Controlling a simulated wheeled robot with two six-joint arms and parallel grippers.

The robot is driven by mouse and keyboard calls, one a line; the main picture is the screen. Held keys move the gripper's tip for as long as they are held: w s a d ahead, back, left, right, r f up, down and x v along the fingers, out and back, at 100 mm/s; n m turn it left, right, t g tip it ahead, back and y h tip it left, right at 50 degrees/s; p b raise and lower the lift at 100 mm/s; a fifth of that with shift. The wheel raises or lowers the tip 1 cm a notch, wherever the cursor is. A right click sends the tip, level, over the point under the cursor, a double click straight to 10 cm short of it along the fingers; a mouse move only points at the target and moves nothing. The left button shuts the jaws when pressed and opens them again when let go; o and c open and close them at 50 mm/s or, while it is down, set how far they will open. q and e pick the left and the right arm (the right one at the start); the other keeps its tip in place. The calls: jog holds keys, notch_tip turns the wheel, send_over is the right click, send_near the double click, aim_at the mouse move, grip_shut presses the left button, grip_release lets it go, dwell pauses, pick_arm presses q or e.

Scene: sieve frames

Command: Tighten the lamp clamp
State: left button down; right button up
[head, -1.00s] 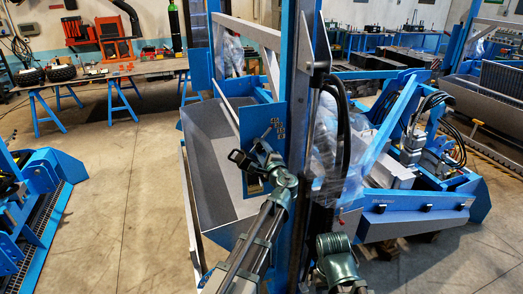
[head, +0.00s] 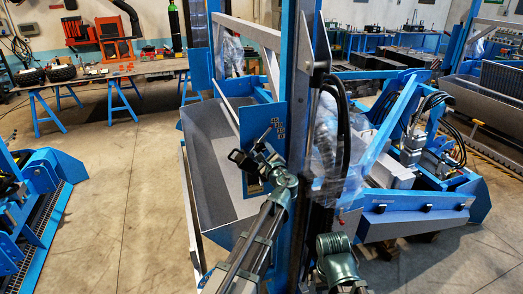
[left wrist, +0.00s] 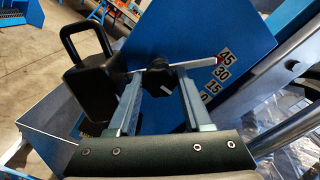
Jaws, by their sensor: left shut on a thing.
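A black clamp knob (left wrist: 158,86) sits between the fingers of my left gripper (left wrist: 160,95) in the left wrist view. The gripper is shut on it. A pale pointer bar (left wrist: 195,65) with a red tip runs across the knob toward a number scale (left wrist: 223,72), its tip near 45. The scale is on a blue plate (left wrist: 220,30). A black lamp-like block with a loop handle (left wrist: 88,75) is left of the knob. In the head view my left gripper (head: 262,165) is at the blue plate (head: 258,122), beside the black block (head: 240,158). My right gripper is not in view.
A grey hopper (head: 205,135) stands left of the plate, and a tall blue post (head: 291,80) stands right of it. Black hoses (head: 343,110) hang beside the post. Blue machinery (head: 410,195) fills the right. Open floor (head: 120,190) lies to the left.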

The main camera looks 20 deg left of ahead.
pick_arm(q)
jog(key=shift+s+f, duration=0.1)
jog(key=shift+c, duration=1.6)
grip_release()
